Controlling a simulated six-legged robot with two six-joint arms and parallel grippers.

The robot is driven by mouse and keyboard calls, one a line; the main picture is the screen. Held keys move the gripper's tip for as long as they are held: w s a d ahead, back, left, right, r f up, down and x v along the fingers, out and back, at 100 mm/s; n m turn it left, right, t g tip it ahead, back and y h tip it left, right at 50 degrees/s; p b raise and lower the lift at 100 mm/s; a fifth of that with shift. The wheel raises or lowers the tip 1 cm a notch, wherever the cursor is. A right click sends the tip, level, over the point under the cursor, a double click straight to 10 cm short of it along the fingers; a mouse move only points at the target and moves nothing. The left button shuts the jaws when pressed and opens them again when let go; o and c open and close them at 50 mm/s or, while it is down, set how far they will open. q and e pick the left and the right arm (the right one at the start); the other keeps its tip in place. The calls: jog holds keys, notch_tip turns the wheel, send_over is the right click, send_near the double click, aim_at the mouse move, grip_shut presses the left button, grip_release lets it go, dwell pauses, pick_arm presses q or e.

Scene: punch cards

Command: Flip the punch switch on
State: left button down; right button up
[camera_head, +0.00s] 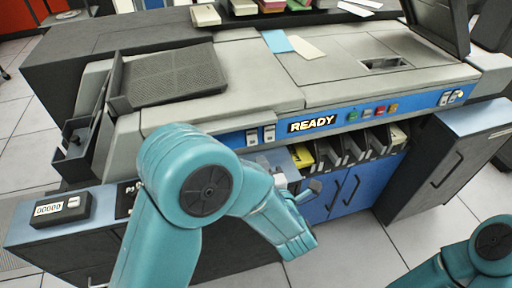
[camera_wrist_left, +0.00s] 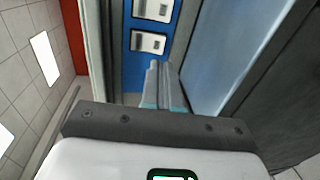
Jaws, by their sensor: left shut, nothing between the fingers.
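Two small pale rocker switches (camera_head: 260,134) sit side by side on the blue front strip, left of the READY sign; their labels are too small to read, so I cannot tell which is the punch switch. In the left wrist view two white-framed switches appear on the blue panel, an upper one (camera_wrist_left: 153,10) and a lower one (camera_wrist_left: 147,42). My left gripper (camera_head: 265,160) is just below the switch pair, partly hidden by my teal arm. Its fingers (camera_wrist_left: 160,68) are together and empty, pointing toward the lower switch; contact cannot be told. My right gripper is out of view.
The READY sign (camera_head: 312,123) and coloured buttons (camera_head: 366,112) lie to the right. Another switch pair (camera_head: 451,97) is at the strip's right end. Card pockets (camera_head: 350,148) open below. A counter box (camera_head: 60,208) stands at left. Cards (camera_head: 277,41) lie on top.

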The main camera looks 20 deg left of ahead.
aim_at(253, 144)
pick_arm(q)
jog(key=p+x, duration=0.1)
jog(key=x, duration=0.5)
jog(key=shift+w, duration=0.2)
jog(key=shift+f, duration=0.1)
jog(key=f+b, duration=0.1)
jog(key=b, duration=0.1)
jog(key=shift+w+a+b, duration=0.15)
jog(key=shift+a+b, duration=0.05)
jog(key=shift+b, duration=0.2)
jog(key=shift+r+p, duration=0.45)
jog(key=shift+p, duration=0.1)
jog(key=shift+f, duration=0.1)
